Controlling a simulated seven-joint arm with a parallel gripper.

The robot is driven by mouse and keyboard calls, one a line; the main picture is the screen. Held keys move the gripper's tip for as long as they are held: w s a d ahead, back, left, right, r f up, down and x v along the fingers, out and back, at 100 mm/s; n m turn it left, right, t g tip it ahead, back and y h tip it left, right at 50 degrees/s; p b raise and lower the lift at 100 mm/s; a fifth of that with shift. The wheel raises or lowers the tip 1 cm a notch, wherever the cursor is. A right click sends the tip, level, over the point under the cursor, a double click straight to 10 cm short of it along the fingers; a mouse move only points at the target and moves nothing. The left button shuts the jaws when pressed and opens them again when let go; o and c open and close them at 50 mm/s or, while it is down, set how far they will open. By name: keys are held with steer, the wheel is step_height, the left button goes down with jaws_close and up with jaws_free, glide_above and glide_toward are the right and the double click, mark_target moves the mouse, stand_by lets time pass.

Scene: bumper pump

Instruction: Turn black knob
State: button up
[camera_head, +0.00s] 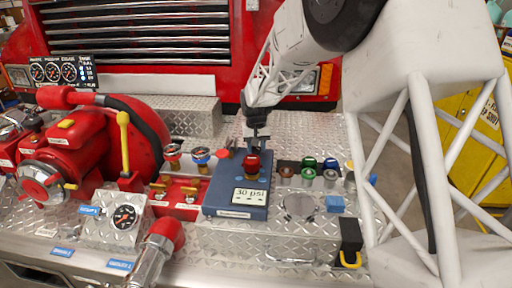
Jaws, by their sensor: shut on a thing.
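A blue box (222,190) with a "30 psi" display stands on the diamond-plate deck near the middle. A red knob (252,164) sits on its top. My gripper (257,143) points down at the back of the box, just behind and above the red knob. Its fingers are shut on a small dark part there, which looks like the black knob. The fingers and the red knob hide most of that part. I cannot tell how far it is turned.
A red pump (70,145) and a yellow-topped lever (123,150) stand left. Green, grey and brown caps (308,174) stand close right. A black block with a yellow hook (350,237) is at front right.

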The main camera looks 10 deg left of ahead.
mark_target(256, 148)
steer(key=n, duration=0.3)
steer(key=shift+n, duration=0.3)
stand_by(0.4)
steer(key=o, duration=0.9)
steer(key=shift+r, duration=0.2)
steer(key=shift+r, duration=3.75)
